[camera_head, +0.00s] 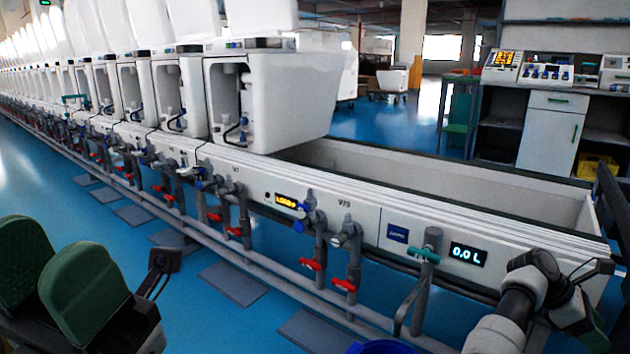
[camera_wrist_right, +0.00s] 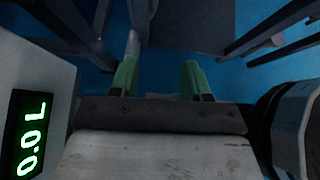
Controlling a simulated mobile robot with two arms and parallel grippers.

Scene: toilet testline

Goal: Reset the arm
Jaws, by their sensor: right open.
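My right gripper (camera_head: 580,318) is at the lower right in the head view, beside the front of the white testline panel with the "0.0 L" display (camera_head: 467,254). It is partly hidden behind its own wrist. In the right wrist view its two green fingers (camera_wrist_right: 158,78) stand apart with nothing between them, so it is open and empty. The display also shows at that view's left edge (camera_wrist_right: 31,133). My left gripper (camera_head: 54,265) is at the lower left, close to the head camera. Its two green fingers point up and look apart, with nothing seen between them.
A long white trough (camera_head: 440,178) runs along the testline, with a row of toilets (camera_head: 285,95) on the left. Pipes with red-handled valves (camera_head: 312,265) stick out in front. A dark frame (camera_head: 610,200) stands at the right edge. The blue floor (camera_head: 235,308) before the line has grey plates.

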